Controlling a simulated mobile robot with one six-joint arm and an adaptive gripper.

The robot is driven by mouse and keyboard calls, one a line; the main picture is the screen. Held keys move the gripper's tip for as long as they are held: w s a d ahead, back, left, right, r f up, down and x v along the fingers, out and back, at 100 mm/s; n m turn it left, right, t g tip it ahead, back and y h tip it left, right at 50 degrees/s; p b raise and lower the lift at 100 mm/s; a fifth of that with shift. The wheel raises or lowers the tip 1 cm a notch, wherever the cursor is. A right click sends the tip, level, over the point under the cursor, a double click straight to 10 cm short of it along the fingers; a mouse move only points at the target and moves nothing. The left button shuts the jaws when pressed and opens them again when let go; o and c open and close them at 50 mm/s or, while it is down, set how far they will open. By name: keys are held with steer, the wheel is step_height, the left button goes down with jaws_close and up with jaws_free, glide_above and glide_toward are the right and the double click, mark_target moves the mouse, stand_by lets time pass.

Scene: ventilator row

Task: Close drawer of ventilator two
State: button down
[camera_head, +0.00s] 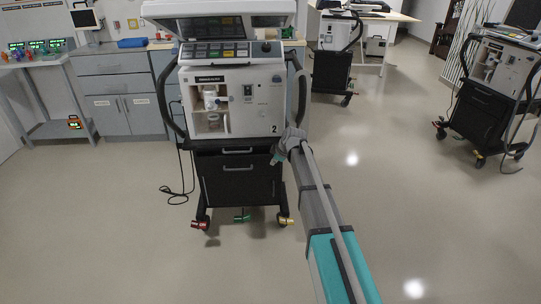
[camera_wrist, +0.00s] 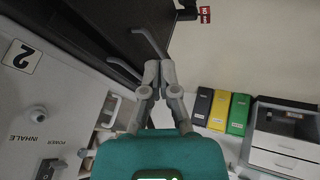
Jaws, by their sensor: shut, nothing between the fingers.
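Ventilator two (camera_head: 233,88) stands upright on a black wheeled cart, with a "2" on its front; the "2" label (camera_wrist: 18,56) also shows in the wrist view. The cart has a narrow upper drawer front with a handle (camera_head: 238,151) and a taller black drawer front (camera_head: 240,187) below with its own handle. In the wrist view a drawer handle (camera_wrist: 149,42) lies just beyond my fingertips. The lower front seems to stand out from the cart; how far I cannot tell. My gripper (camera_wrist: 158,64) is shut and empty, at the cart's right side in the head view (camera_head: 290,140).
A grey cabinet (camera_head: 105,92) and a side table (camera_head: 35,100) stand behind at left. Another ventilator (camera_head: 495,75) stands at right, and one more (camera_head: 334,55) at the back. A black cable lies left of the cart. The floor in front is clear.

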steer(key=s+d+f+m+g+h, duration=0.1)
steer(key=s+m, duration=0.4)
steer(key=s, duration=0.6)
steer(key=s+d+f+m+g+h, duration=0.1)
steer(key=s+d+m, duration=0.3)
steer(key=s, duration=0.8)
steer(key=s+d+f+m+g+h, duration=0.1)
steer(key=s+m, duration=0.4)
steer(key=s, duration=0.7)
steer(key=shift+s+d+m+g+h, duration=0.15)
steer(key=shift+d+m+g+h, duration=0.3)
steer(key=shift+d+g, duration=0.7)
steer(key=shift+s, duration=0.1)
